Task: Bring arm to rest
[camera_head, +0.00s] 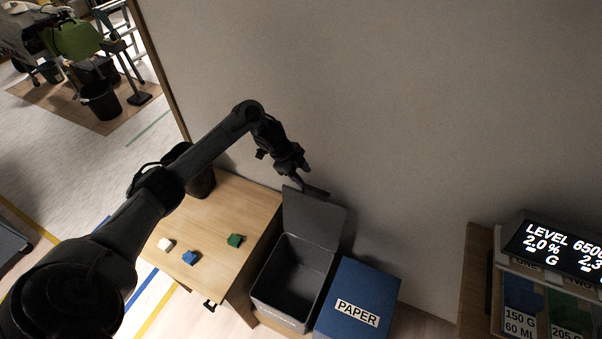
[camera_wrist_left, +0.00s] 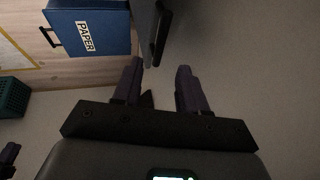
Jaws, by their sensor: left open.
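My left arm (camera_head: 150,195) reaches in from the left in the head view, over the wooden table. My left gripper (camera_head: 306,180) is near the wall, just above the raised lid of a grey bin (camera_head: 314,218). In the left wrist view the two fingers of the left gripper (camera_wrist_left: 160,90) are apart with nothing between them. The grey lid's edge (camera_wrist_left: 160,38) shows beyond the fingertips; whether they touch it I cannot tell.
A blue PAPER box (camera_head: 358,295) stands right of the open grey bin. A display (camera_head: 560,250) is at the right. The wall is close behind.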

